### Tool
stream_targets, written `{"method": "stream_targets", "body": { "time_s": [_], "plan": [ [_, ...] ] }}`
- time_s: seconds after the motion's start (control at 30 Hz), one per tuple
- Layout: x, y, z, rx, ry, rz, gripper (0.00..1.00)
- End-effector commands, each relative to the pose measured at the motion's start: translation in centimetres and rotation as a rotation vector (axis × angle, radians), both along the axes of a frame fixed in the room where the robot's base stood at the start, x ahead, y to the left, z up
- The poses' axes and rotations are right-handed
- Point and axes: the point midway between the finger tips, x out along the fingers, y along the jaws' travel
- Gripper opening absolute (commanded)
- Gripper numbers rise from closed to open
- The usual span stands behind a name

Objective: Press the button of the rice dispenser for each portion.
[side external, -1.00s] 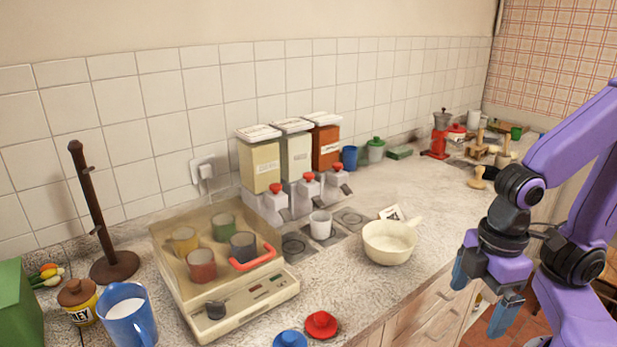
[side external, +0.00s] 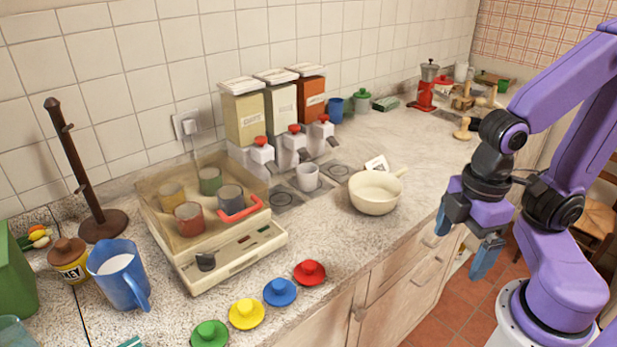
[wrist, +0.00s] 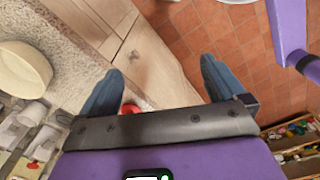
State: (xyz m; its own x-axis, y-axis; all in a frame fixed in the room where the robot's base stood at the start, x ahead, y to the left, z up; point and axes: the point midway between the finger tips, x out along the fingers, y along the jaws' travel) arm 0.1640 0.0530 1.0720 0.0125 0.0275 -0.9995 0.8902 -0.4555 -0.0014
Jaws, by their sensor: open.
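Three dispensers stand side by side against the tiled wall: a yellow-fronted one (side external: 244,118), a pale middle one (side external: 282,106) and an orange-red one (side external: 312,97). Their labels are too blurred to read, so I cannot tell which holds rice. Each has a white spout unit with a red button on top: left button (side external: 260,140), middle button (side external: 294,129), right button (side external: 323,118). My gripper (side external: 464,238) is open and empty, off the counter's front edge, well right of the dispensers. Its blue fingers also show in the wrist view (wrist: 160,68).
A cream pan (side external: 374,194) stands between the dispensers and my gripper. A clear-lidded box with cups (side external: 228,262), a blue jug (side external: 118,275) and several coloured lids (side external: 279,292) occupy the left and front. The counter (side external: 420,150) right of the dispensers is partly free.

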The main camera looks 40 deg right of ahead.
Motion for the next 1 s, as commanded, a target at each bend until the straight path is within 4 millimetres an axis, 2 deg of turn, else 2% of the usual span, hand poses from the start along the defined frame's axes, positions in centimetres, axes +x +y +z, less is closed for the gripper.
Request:
{"method": "stream_targets", "body": {
  "time_s": [0.03,0.27,0.3,0.33,1.0],
  "plan": [
    [0.00,0.00,0.00,0.000,0.000,0.000,0.94],
    [0.00,0.00,0.00,0.000,0.000,0.000,0.19],
    [0.00,0.00,0.00,0.000,0.000,0.000,0.06],
    [0.00,0.00,0.00,0.000,0.000,0.000,0.00],
    [0.00,0.00,0.00,0.000,0.000,0.000,0.00]
  ]
}}
